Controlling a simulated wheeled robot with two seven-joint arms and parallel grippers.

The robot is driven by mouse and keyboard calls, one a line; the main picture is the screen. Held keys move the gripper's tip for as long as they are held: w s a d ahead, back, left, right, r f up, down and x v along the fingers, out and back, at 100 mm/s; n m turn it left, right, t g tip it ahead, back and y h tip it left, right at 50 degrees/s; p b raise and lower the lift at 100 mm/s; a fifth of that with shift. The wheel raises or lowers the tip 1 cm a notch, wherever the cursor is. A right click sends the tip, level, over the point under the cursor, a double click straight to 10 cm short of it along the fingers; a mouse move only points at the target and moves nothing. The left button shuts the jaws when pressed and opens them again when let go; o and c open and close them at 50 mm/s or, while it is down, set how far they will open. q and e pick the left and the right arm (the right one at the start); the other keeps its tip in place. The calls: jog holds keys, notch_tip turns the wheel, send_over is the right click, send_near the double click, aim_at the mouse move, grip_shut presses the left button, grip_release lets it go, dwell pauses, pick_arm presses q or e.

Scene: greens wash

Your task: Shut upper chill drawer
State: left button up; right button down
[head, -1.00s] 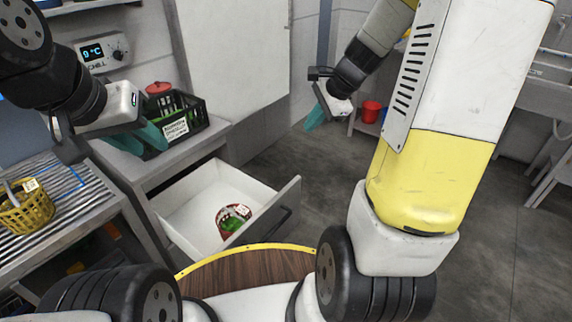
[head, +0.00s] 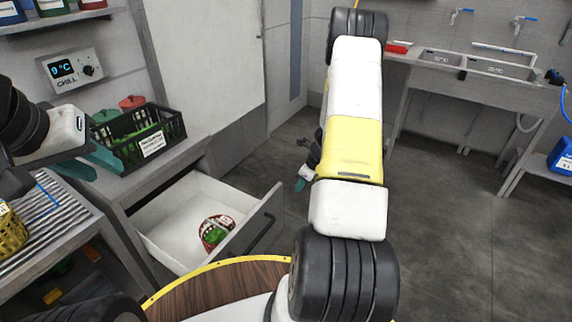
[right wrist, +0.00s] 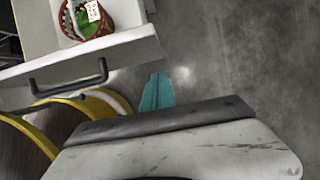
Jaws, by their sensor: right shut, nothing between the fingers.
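The chill drawer (head: 165,222) under the counter is pulled well out. Its white tray and grey front with a dark bar handle (head: 259,232) show in the head view; the handle also shows in the right wrist view (right wrist: 68,80). A red basket with green contents (head: 215,232) sits inside it, near the front. My right gripper (head: 301,184) is mostly hidden behind my right arm, beyond the drawer front and apart from it. In the right wrist view its teal fingers (right wrist: 157,92) are together and empty, right of the handle. My left gripper (head: 90,164) is over the counter, its fingers apart.
A black crate (head: 150,150) with greens stands on the counter behind my left gripper. A CHILL panel (head: 76,68) reading 9 °C is on the wall. A yellow basket (head: 10,232) is at left. Open floor lies right of the drawer; sinks (head: 470,62) are at the back.

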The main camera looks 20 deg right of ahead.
aim_at(282, 195)
jog(key=w+a+f, duration=0.3)
jog(key=w, duration=0.1)
jog(key=shift+w+a+f, duration=0.15)
jog(key=shift+w+f, duration=0.05)
jog(key=shift+f, duration=0.15)
jog(key=shift+a, duration=0.1)
